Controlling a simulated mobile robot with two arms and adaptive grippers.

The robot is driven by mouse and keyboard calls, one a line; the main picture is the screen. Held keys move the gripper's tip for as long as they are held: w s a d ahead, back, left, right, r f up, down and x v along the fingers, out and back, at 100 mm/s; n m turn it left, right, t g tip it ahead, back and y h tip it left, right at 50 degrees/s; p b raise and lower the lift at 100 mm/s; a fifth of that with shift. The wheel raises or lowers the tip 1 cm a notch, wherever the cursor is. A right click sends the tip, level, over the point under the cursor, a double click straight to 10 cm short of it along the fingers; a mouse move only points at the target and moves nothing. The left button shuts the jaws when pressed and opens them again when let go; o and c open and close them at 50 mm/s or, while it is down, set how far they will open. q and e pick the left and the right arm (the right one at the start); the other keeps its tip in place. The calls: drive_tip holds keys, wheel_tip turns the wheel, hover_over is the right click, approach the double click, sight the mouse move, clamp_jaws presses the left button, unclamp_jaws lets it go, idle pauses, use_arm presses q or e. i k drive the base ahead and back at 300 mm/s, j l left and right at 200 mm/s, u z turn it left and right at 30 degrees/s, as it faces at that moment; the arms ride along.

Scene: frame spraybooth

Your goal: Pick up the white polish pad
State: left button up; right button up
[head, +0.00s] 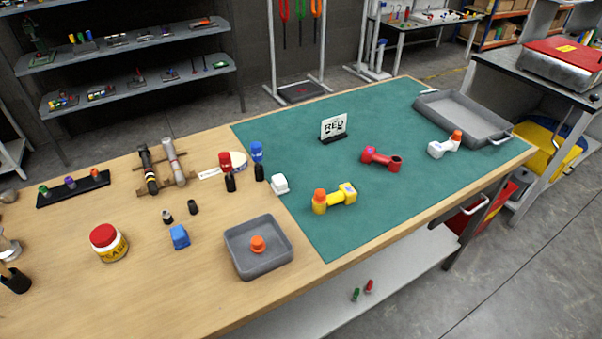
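A small white block-shaped item (279,184), which looks like the white polish pad, rests at the left edge of the green mat (300,225), near the bare wood. Its top and near side show, and nothing covers it. Neither of my grippers shows in the head view, so I cannot see whether they are open or shut.
A sign (333,127) stands behind. Mat between the parts is clear.

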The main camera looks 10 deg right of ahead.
sight(278, 184)
drive_tip(key=l+u, duration=0.5)
drive_tip(key=u, duration=0.2)
drive_tip(key=k+l+u, duration=0.15)
drive_tip(key=u, duration=0.2)
